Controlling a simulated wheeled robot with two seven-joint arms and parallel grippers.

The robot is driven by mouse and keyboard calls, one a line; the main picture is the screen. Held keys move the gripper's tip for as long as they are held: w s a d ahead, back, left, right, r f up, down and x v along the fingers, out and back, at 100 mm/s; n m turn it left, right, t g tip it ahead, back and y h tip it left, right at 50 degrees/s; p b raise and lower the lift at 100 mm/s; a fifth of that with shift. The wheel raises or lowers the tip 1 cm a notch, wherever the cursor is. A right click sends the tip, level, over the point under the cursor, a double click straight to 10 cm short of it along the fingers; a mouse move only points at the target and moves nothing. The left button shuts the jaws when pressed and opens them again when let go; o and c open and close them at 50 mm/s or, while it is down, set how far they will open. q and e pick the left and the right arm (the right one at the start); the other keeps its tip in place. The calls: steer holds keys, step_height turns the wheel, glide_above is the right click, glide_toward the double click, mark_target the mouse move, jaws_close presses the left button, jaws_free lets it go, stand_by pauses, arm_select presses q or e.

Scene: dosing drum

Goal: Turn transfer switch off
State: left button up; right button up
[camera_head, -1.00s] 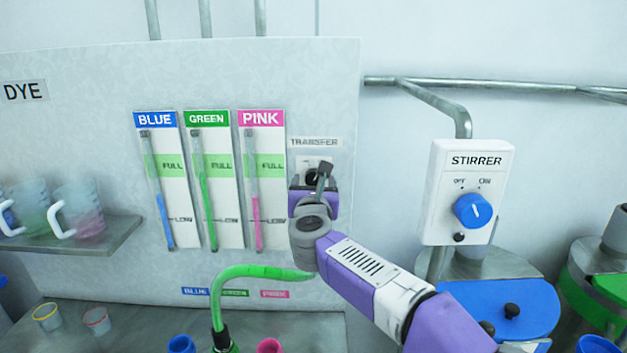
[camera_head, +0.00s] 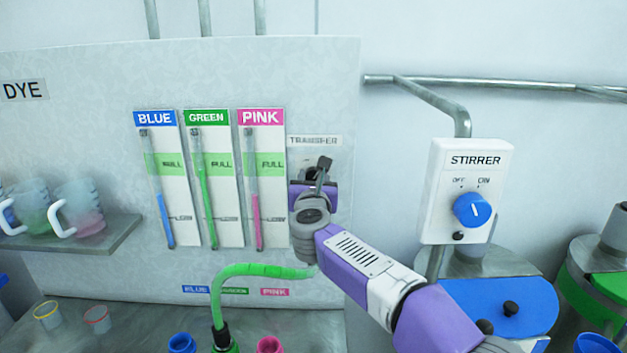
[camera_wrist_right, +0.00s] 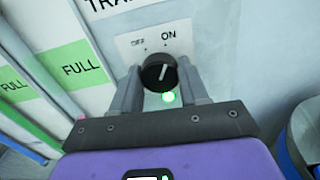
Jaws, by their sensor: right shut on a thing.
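The transfer switch is a black round knob (camera_wrist_right: 158,74) on a white plate marked OFF and ON in the right wrist view. Its white pointer mark leans to the ON side. A green lamp (camera_wrist_right: 169,97) glows just below the knob. My right gripper (camera_wrist_right: 160,80) has one finger on each side of the knob and is shut on it. In the head view my right gripper (camera_head: 319,176) is at the panel below the TRANSFER label (camera_head: 314,140) and mostly hides the switch. My left gripper is not in view.
Blue, green and pink level gauges (camera_head: 262,190) are left of the switch. A green hose (camera_head: 262,270) curves below my right wrist. A stirrer box (camera_head: 465,190) with a blue knob stands to the right. Cups (camera_head: 80,208) sit on a shelf at left.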

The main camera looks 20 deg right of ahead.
steer(key=shift+n, duration=0.3)
steer(key=n+p, duration=0.2)
steer(key=n, duration=0.3)
steer(key=shift+n+p, duration=0.3)
steer(key=n+p, duration=0.2)
steer(key=n, duration=0.3)
steer(key=shift+a+n+p, duration=0.1)
steer(key=shift+n+p, duration=0.2)
steer(key=o, duration=1.1)
steer(key=shift+c, duration=0.2)
steer(key=shift+s, duration=0.1)
steer(key=v, duration=0.7)
steer(key=shift+b, duration=0.3)
steer(key=shift+s+a, duration=0.1)
steer(key=shift+s, duration=0.05)
